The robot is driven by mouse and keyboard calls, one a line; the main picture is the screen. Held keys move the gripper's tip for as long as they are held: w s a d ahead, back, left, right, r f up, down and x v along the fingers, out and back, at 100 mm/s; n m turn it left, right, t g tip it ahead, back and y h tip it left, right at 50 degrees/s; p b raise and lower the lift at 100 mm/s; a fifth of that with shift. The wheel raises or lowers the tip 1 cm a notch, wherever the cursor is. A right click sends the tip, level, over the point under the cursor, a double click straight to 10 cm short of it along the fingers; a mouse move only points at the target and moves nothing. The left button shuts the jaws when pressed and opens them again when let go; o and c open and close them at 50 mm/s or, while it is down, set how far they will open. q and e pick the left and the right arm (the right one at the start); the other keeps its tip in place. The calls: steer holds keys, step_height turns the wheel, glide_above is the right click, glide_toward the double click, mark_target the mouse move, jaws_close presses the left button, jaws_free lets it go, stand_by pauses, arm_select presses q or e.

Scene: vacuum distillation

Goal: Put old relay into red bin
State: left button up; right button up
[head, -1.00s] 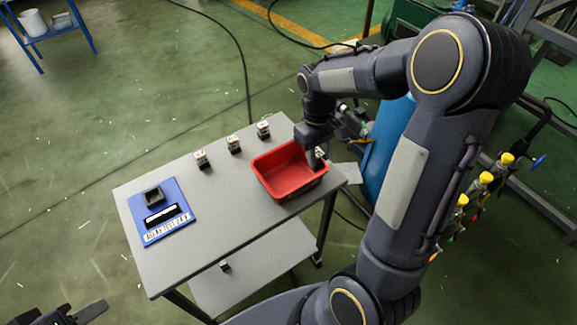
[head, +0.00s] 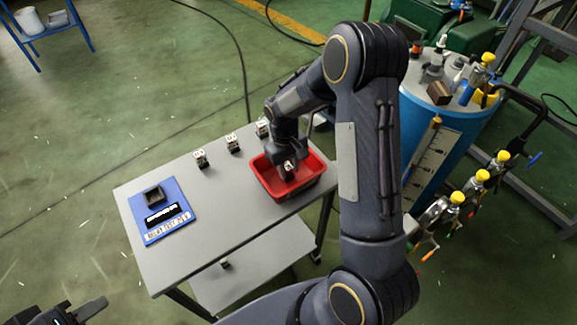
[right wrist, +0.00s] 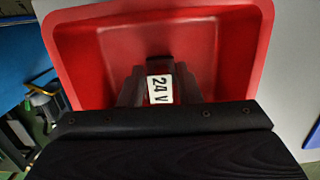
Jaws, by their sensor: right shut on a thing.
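The red bin (head: 312,185) stands at the right end of the grey table in the head view, and it fills the upper part of the right wrist view (right wrist: 258,50). My right gripper (head: 287,172) is over the bin, pointing down. It is shut on a relay (right wrist: 160,89), a small dark block with a white "24 V" label. The relay also shows in the head view (head: 288,168), within the bin's outline; I cannot tell whether it touches the floor. My left gripper (head: 85,312) is at the bottom left corner, partly cut off, away from the table.
Several small relays stand along the table's back edge, such as one (head: 201,158) at the left. A blue board (head: 185,223) with a black socket (head: 154,197) lies at the table's left end. A blue tank (head: 450,130) stands right of the table. The table's front middle is clear.

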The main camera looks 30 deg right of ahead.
mark_target(286, 163)
steer(key=shift+f, duration=0.15)
steer(key=o, duration=1)
step_height(286, 163, up, 12)
steer(key=w+b, duration=0.1)
steer(key=s+a+r+m+t+y, duration=0.1)
steer(key=s+a+r+t+y, duration=0.15)
steer(key=s+r, duration=0.65)
steer(key=s+a+t, duration=0.1)
steer(key=s, duration=0.3)
steer(key=s+a+f+m+t+y, duration=0.1)
steer(key=s+a+t, duration=0.1)
steer(key=s, duration=0.3)
steer(key=s+a+t, duration=0.1)
steer(key=s, duration=0.4)
steer(key=shift+a+f+m+t, duration=0.2)
steer(key=shift+a+m+t, duration=0.1)
steer(key=shift+a, duration=0.1)
